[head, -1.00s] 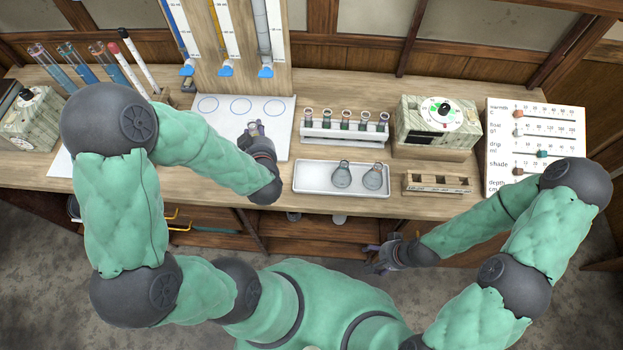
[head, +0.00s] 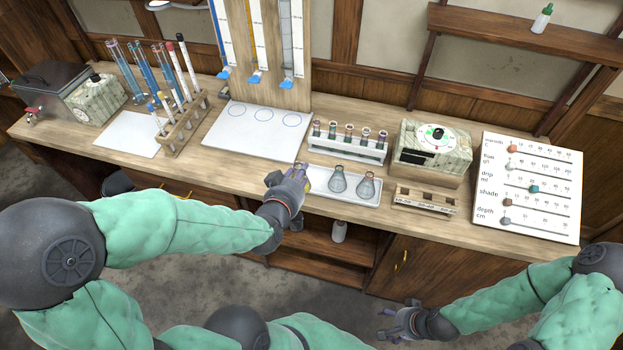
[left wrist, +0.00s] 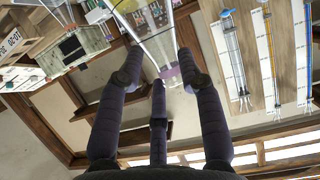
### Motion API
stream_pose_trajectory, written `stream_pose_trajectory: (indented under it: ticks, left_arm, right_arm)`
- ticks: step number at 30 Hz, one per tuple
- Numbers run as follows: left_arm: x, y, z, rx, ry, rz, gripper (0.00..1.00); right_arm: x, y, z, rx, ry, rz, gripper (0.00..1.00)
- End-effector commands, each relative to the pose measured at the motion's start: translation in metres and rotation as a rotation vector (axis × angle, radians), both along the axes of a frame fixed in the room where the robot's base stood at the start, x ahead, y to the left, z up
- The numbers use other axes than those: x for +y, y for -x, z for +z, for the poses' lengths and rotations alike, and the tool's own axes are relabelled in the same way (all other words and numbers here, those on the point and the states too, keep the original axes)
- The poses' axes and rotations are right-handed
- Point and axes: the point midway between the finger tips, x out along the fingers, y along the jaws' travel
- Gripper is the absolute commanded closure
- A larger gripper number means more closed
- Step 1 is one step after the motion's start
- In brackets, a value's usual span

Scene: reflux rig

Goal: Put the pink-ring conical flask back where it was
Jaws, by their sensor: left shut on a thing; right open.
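My left gripper (head: 298,178) is shut on a clear glass conical flask (head: 304,184), at the left end of the white tray (head: 318,189). In the left wrist view the glass (left wrist: 153,30) shows between the fingers, with a pink band (left wrist: 168,73); in the head view the gripper hides much of the flask. Whether its base touches the tray cannot be told. Two other conical flasks, a left one (head: 338,181) and a right one (head: 366,187), stand upright in the tray. My right gripper (head: 400,320) is open and empty, low in front of the bench.
A white mat with three blue circles (head: 240,138) lies bare left of the tray. A rack of small vials (head: 345,148) stands behind the tray. A wooden slotted block (head: 425,200) and a dial box (head: 432,148) are to the right. A tube rack (head: 185,127) stands left.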

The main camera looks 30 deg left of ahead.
Motion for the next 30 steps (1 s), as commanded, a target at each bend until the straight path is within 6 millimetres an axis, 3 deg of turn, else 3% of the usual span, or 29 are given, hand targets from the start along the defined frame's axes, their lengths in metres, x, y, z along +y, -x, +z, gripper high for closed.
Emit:
stream_pose_trajectory:
  ticks: [11,15,21,30]
  left_arm:
    - [0.020,-0.072,-0.037,0.002,0.001,0.002,1.00]
    - [0.025,-0.089,-0.062,0.004,0.000,0.002,1.00]
    - [0.029,-0.108,-0.082,0.000,0.001,0.001,1.00]
    - [0.032,-0.118,-0.097,0.001,0.000,0.002,1.00]
  right_arm:
    - [0.000,0.000,-0.022,0.000,0.000,0.000,0.29]
    - [0.000,0.000,-0.032,0.000,0.000,0.000,0.29]
    - [0.000,0.000,-0.039,0.000,0.000,0.000,0.29]
    - [0.000,0.000,-0.044,0.000,0.000,0.000,0.29]
